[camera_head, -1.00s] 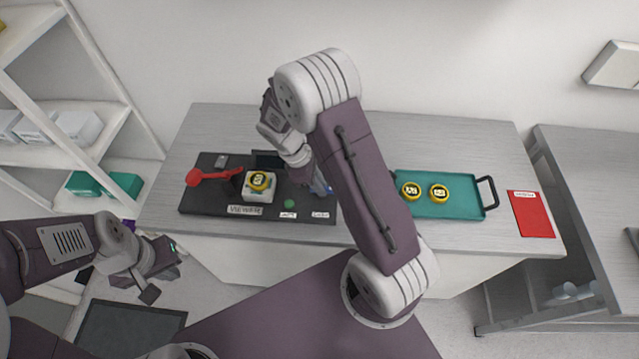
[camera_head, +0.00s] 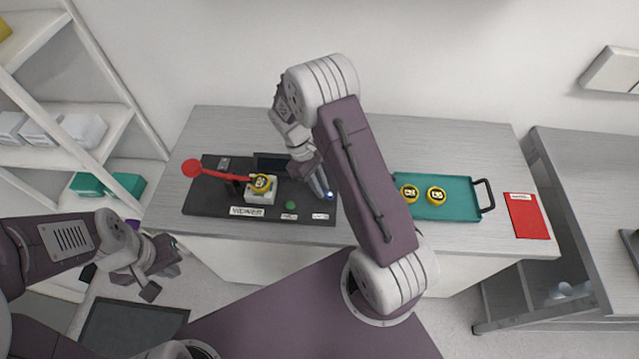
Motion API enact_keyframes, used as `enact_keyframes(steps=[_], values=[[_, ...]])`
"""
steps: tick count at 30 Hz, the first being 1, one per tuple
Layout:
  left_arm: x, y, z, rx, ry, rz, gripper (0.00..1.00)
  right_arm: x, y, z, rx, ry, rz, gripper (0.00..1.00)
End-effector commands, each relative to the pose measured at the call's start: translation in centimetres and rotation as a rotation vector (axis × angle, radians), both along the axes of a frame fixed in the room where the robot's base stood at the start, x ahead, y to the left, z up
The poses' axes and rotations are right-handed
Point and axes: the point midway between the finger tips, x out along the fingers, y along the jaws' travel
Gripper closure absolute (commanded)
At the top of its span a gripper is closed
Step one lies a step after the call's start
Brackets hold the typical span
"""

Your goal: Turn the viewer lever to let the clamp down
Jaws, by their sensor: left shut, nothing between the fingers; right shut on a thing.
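The black viewer base (camera_head: 215,207) lies on the bench with a "VIEWER" label in front. A white block (camera_head: 258,197) on it carries a yellow, dark-faced round piece (camera_head: 261,183). The red clamp arm (camera_head: 222,175) has a round red end at left and reaches to the yellow piece; contact is unclear. My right gripper (camera_head: 322,186) is low over the base's right end, shut on what appears to be the viewer lever, mostly hidden by the fingers and arm. My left gripper (camera_head: 160,275) is shut and empty, in front of the bench at left.
A green tray (camera_head: 462,212) with two yellow round pieces (camera_head: 409,194) (camera_head: 436,195) stands right of my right arm. A red sheet (camera_head: 527,216) lies at the bench's right end. Shelves (camera_head: 75,150) stand at left.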

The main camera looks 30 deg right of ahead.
Motion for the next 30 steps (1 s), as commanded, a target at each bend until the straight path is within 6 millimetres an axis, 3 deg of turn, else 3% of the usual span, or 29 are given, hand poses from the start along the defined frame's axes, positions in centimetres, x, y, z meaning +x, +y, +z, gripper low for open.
enact_keyframes(steps=[30], values=[[0.0,0.0,2.2,0.0,0.0,0.0,1.0,0.0,-0.6,0.2,-0.003,0.003,-0.887,1.0]])
